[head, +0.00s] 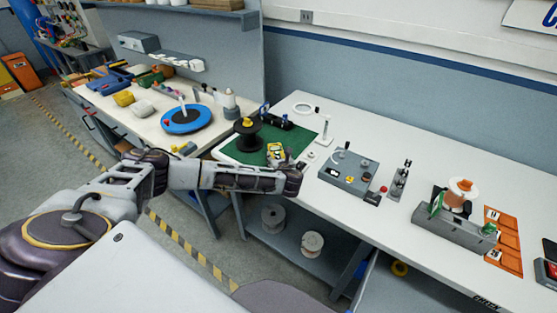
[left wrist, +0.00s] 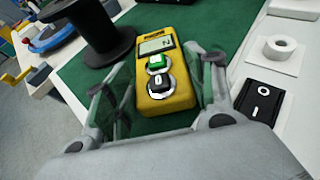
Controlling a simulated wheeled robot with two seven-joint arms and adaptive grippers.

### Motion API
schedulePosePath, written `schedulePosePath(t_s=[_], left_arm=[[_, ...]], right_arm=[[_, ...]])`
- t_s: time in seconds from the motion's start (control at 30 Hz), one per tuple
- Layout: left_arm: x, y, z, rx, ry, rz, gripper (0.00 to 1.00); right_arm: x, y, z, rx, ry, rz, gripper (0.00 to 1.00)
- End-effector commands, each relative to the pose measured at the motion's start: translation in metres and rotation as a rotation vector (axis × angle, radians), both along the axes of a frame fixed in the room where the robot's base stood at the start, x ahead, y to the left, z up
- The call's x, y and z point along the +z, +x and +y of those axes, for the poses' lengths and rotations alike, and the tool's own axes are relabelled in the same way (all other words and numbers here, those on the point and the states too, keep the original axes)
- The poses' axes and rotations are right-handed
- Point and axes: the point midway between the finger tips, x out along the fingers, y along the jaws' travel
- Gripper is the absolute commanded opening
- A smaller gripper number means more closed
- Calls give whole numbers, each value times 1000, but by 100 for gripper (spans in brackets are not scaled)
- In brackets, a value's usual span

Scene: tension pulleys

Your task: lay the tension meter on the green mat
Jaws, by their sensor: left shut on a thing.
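The yellow tension meter (head: 276,151) has a small grey display and green and black buttons. It also shows large in the left wrist view (left wrist: 166,72), face up. The green mat (head: 245,153) lies on the white bench and also shows around the meter in the left wrist view (left wrist: 228,32). My left gripper (left wrist: 165,88) has its fingers on either side of the meter and is shut on it. In the head view my left gripper (head: 280,163) is at the mat's front edge. I cannot tell whether the meter touches the mat. My right gripper is not in view.
A black spool (head: 247,135) stands on the mat, left of the meter. A grey control box (head: 348,173) stands right of the mat. A white tape-like ring (left wrist: 279,47) and a black switch (left wrist: 260,101) lie close to the right finger.

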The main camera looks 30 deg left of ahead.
Motion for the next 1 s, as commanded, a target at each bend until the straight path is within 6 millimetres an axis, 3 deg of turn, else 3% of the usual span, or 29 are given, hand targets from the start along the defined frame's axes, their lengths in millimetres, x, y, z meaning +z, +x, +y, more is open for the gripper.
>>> schedulePosePath(t_s=[0.3, 0.33, 0.5, 1.0], left_arm=[[-5, 0, 0, 0, 1, -3, 20], [-6, 0, 0, 0, 1, -1, 56], [-6, 0, 0, 0, 1, -1, 76], [-4, -3, -2, -1, 0, 0, 76]], right_arm=[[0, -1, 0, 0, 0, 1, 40], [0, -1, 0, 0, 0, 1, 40], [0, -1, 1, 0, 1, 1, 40], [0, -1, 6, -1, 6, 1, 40]])
